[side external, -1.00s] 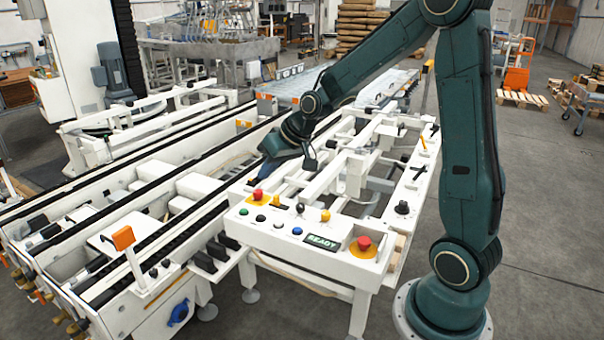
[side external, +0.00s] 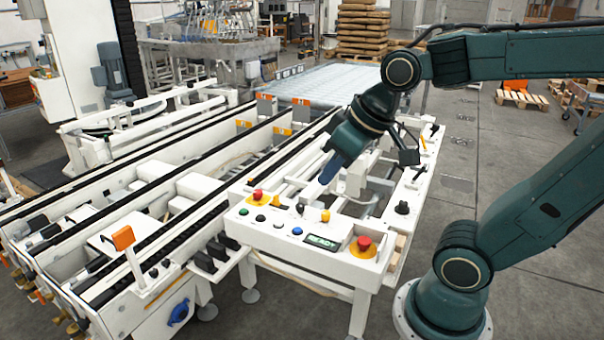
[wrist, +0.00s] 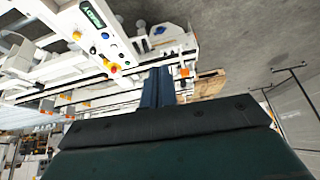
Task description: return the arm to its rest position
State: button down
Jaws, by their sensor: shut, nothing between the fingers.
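My gripper (side external: 322,184) hangs over the white machine frame in the side external view, just behind the control panel (side external: 233,224). Its blue fingers point down and to the left in that view and look clear of the panel; the exact gap is hard to judge. In the wrist view my gripper (wrist: 157,72) shows its two blue fingers side by side, shut with nothing between them. My arm is bent, with its elbow out past the right edge of the side external view.
The panel carries red buttons (side external: 364,242), a green READY display (side external: 323,242) and a black knob (side external: 402,208). Long conveyor rails (side external: 215,155) run to the left. An orange-topped post (side external: 123,238) stands at front left. Open floor (side external: 520,180) lies to the right.

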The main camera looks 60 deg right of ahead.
jog(key=s, duration=0.5)
jog(key=shift+s+a+f, duration=0.1)
jog(key=shift+s+a, duration=0.25)
jog(key=shift+s, duration=0.05)
dwell(1.1)
